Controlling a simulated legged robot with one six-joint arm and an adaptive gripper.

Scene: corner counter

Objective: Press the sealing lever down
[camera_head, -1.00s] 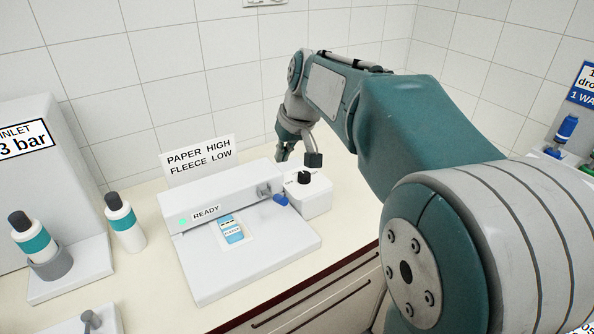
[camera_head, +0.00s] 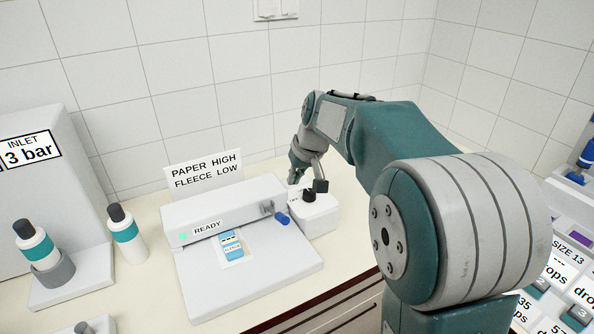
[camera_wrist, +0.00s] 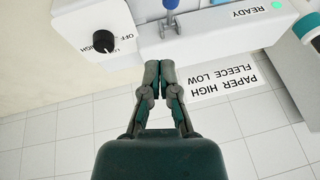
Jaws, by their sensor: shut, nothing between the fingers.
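The sealer (camera_head: 190,285) is a white machine on the counter with a green light and a READY label. Its sealing lever (camera_head: 281,218), with a blue grip and grey pivot, is at the right end of the sealer's bar, with the grip pointing outward. The lever (camera_wrist: 171,4) also shows at the top edge of the wrist view, partly cut off. My gripper (camera_wrist: 158,72) is shut and empty, its fingertips together and apart from the lever. In the head view, my gripper (camera_head: 318,185) is behind and right of the lever, by the dial box.
A PAPER HIGH FLEECE LOW sign (camera_head: 204,172) stands behind the sealer. A pouch (camera_head: 232,247) lies on the sealer. Bottles (camera_head: 127,233) stand at left.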

